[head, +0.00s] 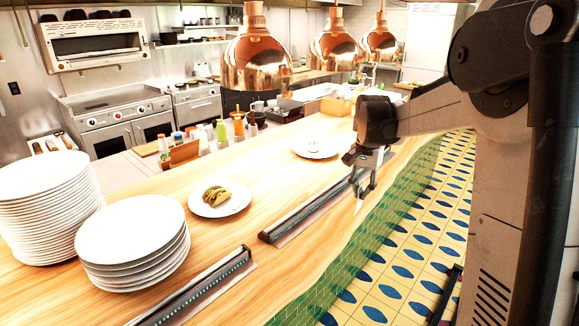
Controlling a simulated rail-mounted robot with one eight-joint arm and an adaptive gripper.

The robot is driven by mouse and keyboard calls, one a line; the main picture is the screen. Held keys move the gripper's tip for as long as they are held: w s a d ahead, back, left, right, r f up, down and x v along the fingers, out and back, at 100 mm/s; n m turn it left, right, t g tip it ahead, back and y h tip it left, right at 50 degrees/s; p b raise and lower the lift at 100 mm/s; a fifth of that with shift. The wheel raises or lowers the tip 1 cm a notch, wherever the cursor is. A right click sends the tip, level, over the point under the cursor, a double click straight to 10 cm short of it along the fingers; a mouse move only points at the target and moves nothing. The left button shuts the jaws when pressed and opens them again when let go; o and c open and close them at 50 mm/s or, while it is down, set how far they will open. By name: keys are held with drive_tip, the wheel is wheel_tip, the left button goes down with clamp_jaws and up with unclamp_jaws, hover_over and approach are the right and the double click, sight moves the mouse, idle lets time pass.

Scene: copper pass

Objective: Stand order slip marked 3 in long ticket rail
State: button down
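My gripper (363,192) is over the front edge of the wooden counter, at the far end of a dark ticket rail (310,212). A small white slip (358,207) hangs just below the fingertips, seen nearly edge-on, and the fingers appear shut on it. Its number cannot be read. The slip is beside the rail, and I cannot tell whether they touch. A second dark ticket rail (195,292) lies nearer on the counter, cut off by the bottom of the picture. Which rail is the longer one is not clear.
A plate with tacos (219,207) and another plate with small food (315,153) stand behind the rails. Plate stacks (132,240) fill the left. Copper heat lamps (257,62) hang above the counter. Green tile (330,275) faces the counter's front.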

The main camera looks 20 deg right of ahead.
drive_tip(key=w+a+r+m+p, duration=0.15)
drive_tip(key=w+a, duration=0.25)
drive_tip(key=a, duration=0.5)
drive_tip(key=w+a+r+p, duration=0.2)
drive_tip(key=w+a+r, duration=0.1)
drive_tip(key=a, duration=0.7)
wheel_tip(320, 180, down, 6)
drive_tip(key=b, duration=0.3)
drive_tip(key=shift+w+f, duration=0.15)
drive_tip(key=shift+w, duration=0.05)
drive_tip(key=shift+a+f+b, duration=0.1)
drive_tip(key=shift+f+b, duration=1.45)
drive_tip(key=shift+f, duration=0.05)
idle(1.4)
drive_tip(key=shift+f, duration=0.25)
drive_tip(key=shift+f+b, duration=0.1)
drive_tip(key=shift+b, duration=0.3)
idle(0.5)
drive_tip(key=c, duration=1.4)
unclamp_jaws()
